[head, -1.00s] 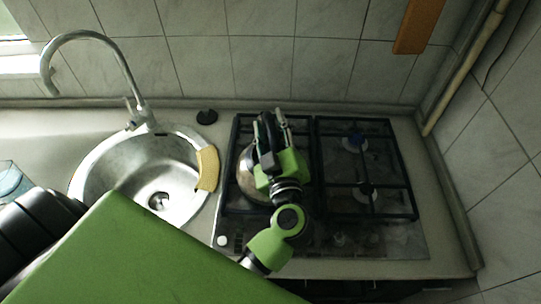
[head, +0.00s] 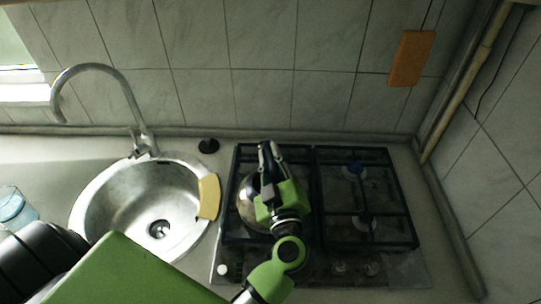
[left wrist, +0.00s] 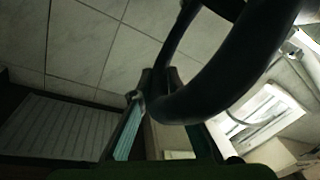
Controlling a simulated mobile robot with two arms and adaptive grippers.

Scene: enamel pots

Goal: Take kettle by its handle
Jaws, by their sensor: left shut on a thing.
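The kettle (head: 247,208), a rounded metallic body, stands over the left part of the gas stove. My left gripper (head: 270,152) is above it and hides much of it in the head view. In the left wrist view the kettle's dark curved handle (left wrist: 225,85) passes close in front of the camera, between the fingers of my left gripper (left wrist: 150,95). The gripper is shut on this handle. The right gripper is not in view.
The stove's right grates (head: 385,200) are empty. A round metal sink (head: 95,215) with a tall curved tap (head: 100,68) is at the left, with a yellow sponge or cloth (head: 208,197) on its rim. A black knob-like thing (head: 208,145) stands behind. A tiled wall closes the back.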

